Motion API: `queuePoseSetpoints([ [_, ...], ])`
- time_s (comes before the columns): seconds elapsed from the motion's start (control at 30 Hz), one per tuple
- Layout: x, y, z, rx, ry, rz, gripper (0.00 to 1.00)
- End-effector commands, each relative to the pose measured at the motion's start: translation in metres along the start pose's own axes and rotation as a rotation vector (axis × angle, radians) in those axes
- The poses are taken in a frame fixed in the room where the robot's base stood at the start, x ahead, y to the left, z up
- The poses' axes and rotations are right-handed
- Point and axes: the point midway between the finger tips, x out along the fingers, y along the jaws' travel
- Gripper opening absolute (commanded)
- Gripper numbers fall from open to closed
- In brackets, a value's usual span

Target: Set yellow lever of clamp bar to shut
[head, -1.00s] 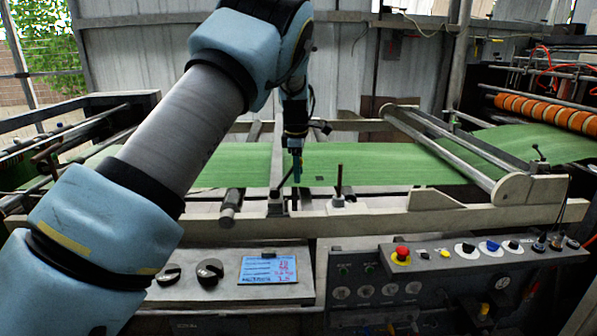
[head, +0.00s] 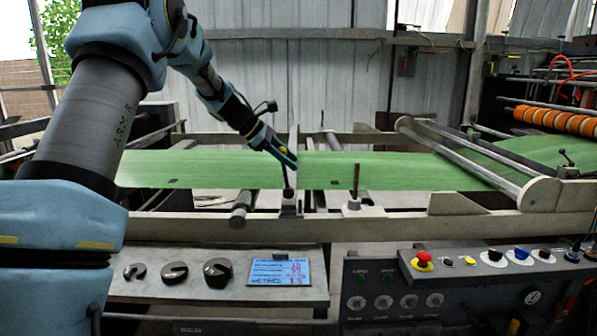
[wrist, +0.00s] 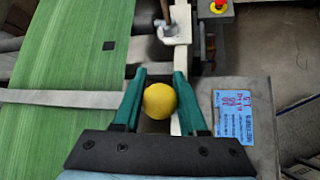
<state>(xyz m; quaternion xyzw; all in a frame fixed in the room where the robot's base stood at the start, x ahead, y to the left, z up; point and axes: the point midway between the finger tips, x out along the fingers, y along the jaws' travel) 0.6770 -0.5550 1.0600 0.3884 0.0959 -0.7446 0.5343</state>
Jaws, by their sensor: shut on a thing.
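The clamp bar (head: 294,140) is a pale bar lying across the green web; it also shows in the wrist view (wrist: 60,97). Its yellow lever knob (wrist: 159,101) is a round ball between my teal fingers. My gripper (wrist: 160,76) is shut on this knob, with one finger on each side. In the head view my gripper (head: 286,158) is at the upper end of a thin dark lever stem (head: 288,183), which stands nearly upright at the bar's near end. In the wrist view the stem is hidden below the knob.
A second upright post (head: 356,178) stands on the near rail to the right. The green web (head: 400,170) runs left to right under the bar.

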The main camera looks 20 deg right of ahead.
Motion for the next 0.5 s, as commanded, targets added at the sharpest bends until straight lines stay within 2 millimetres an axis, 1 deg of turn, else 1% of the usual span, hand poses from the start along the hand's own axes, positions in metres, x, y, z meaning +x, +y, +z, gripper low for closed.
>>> queuePoseSetpoints([
  [0.03,-0.002,-0.001,-0.01,-0.015,-0.041,0.012,0.0],
  [0.3,-0.015,-0.001,-0.025,-0.051,-0.241,0.051,0.0],
  [0.5,-0.02,-0.002,-0.032,-0.069,-0.338,0.069,0.0],
])
